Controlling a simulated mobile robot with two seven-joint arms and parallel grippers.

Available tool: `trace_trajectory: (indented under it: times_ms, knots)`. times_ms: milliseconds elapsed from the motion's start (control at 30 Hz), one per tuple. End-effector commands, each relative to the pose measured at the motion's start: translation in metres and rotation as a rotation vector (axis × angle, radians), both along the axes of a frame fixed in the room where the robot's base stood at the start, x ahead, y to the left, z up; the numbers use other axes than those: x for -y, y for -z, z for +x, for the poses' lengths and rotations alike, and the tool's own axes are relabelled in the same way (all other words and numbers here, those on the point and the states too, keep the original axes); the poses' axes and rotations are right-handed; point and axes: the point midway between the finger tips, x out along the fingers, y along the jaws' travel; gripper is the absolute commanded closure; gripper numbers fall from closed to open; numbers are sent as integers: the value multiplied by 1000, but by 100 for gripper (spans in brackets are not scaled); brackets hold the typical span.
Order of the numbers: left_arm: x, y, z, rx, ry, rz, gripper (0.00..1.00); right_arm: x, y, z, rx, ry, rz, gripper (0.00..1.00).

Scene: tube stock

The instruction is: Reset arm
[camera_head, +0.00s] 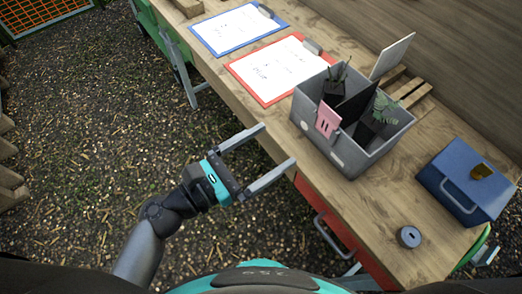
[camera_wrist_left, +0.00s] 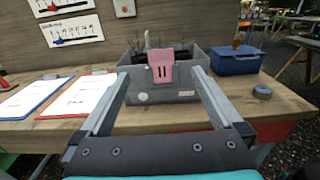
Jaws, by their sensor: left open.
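My left gripper (camera_head: 269,160) is open and empty in the head view, with its two fingers spread wide just off the front edge of the wooden table. It also shows in the left wrist view (camera_wrist_left: 160,75), its fingers framing a grey crate (camera_wrist_left: 185,95) on the table behind. In the head view the crate (camera_head: 347,157) stands apart from the fingertips, up and to the right, with plants and dark dividers inside. A pink tag (camera_head: 327,120) hangs over its front wall. My right gripper shows in neither view.
A red clipboard (camera_head: 281,68) and a blue clipboard (camera_head: 238,28) lie on the table (camera_head: 400,225). A blue box (camera_head: 467,184) and a small grey roll (camera_head: 408,237) are at the right. The gravel ground left of the table is clear around my arm.

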Motion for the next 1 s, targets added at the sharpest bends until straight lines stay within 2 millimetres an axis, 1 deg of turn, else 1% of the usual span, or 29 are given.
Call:
trace_trajectory:
  times_ms: [100,200,767,867,967,1000]
  knots:
    - [-7,0,-6,-1,0,1,0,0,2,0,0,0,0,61]
    - [-9,0,-8,0,0,0,0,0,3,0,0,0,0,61]
    - [-10,0,-7,1,-1,2,0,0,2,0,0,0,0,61]
    - [-11,15,-5,5,-10,47,0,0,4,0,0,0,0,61]
    - [-18,56,-2,23,-29,187,0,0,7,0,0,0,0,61]
    - [-22,80,-1,34,-34,270,0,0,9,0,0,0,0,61]
